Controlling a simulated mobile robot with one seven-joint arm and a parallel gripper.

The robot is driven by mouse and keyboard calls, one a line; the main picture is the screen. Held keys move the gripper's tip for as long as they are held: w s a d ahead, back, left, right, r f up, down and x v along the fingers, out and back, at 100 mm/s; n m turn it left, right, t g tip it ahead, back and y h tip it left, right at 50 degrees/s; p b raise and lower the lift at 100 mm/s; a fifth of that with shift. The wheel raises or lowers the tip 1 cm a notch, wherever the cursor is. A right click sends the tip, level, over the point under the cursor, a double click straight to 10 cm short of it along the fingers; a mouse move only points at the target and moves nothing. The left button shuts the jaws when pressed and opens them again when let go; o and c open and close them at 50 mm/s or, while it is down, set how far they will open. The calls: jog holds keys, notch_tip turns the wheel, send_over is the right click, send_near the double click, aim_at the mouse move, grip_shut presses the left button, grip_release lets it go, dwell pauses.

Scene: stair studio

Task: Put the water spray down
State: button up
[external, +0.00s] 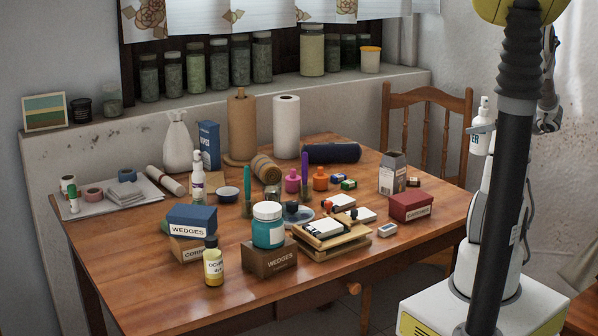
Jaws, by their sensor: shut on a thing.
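The water spray (481,142) is a white bottle with a dark-lettered label, partly readable as "ER". It is upright in the air at the right, in front of the wooden chair and beyond the table's right edge. My gripper (480,128) is shut on it around its upper part. My black column hides part of my arm and the area right beside the bottle. The wooden table (130,270) stands below and to the left. A second white spray bottle (197,178) stands on it at the left.
The table is crowded in the middle: a teal jar (268,232) on a wedges box, a yellow bottle (213,265), a red box (411,206), a grey carton (393,174) and paper rolls (286,128). Bare wood shows along the front and right edges. A chair (428,105) stands behind.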

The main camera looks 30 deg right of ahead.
jog(key=shift+s+d+f, duration=0.15)
jog(key=shift+s+d, duration=0.1)
jog(key=shift+s, duration=0.35)
jog(key=shift+s+d+f, duration=0.15)
jog(key=shift+s+d, duration=0.1)
jog(key=shift+s, duration=0.35)
notch_tip(320, 180, down, 3)
jog(key=shift+f, duration=0.2)
jog(key=shift+w+f, duration=0.15)
jog(key=shift+f, duration=0.25)
jog(key=shift+w+a+f+b, duration=0.65)
jog(key=shift+w+a+f, duration=0.05)
jog(key=shift+w+f, duration=1.15)
jog(key=shift+w+a+f+b, duration=0.6)
jog(key=shift+w+a+f, duration=0.05)
jog(key=shift+w+f, duration=1.15)
jog(key=shift+w+a+f+b, duration=0.65)
jog(key=shift+w+a+f, duration=0.05)
jog(key=shift+w+f, duration=1.15)
jog(key=shift+f, duration=0.2)
jog(key=o, duration=1.6)
